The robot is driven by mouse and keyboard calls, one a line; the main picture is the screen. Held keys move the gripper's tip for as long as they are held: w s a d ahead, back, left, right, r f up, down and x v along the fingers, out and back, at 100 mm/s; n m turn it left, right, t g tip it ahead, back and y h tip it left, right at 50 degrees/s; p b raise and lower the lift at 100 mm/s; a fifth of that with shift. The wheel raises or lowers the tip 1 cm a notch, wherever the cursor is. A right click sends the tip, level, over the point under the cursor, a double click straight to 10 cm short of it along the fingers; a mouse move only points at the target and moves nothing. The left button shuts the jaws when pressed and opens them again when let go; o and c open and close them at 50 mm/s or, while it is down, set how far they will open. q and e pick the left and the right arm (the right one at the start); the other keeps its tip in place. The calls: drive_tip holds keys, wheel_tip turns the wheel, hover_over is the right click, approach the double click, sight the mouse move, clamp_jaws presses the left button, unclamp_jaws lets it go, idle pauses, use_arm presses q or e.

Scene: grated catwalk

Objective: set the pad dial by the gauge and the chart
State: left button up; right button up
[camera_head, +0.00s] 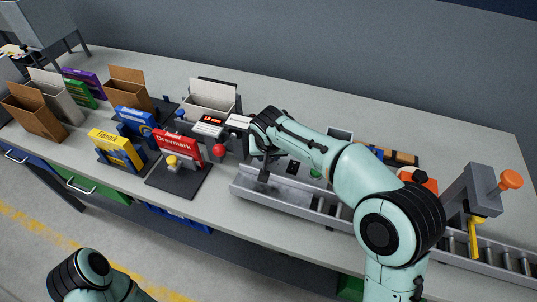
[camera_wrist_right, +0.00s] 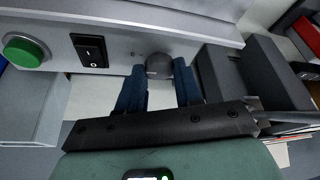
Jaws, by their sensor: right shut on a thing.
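A round grey knob (camera_wrist_right: 158,65), seemingly the pad dial, sits on the grey front of a machine in the right wrist view. My right gripper (camera_wrist_right: 159,80) has its two dark blue fingers on either side of the knob and is shut on it. The knob's setting cannot be read. I cannot tell which is gauge or chart. My left gripper is out of view.
A green button (camera_wrist_right: 25,50) and a black rocker switch (camera_wrist_right: 90,50) are left of the knob. A red box (camera_head: 177,146), a yellow box (camera_head: 117,149) and open cartons (camera_head: 128,88) stand to the left. A metal trough (camera_head: 290,192) runs along the front.

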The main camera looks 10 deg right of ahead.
idle(0.4)
drive_tip(key=o, duration=1)
drive_tip(key=shift+o, duration=0.2)
drive_tip(key=v, duration=1.3)
drive_tip(key=shift+r+p, duration=0.2)
drive_tip(key=shift+p, duration=0.25)
drive_tip(key=shift+s, duration=0.1)
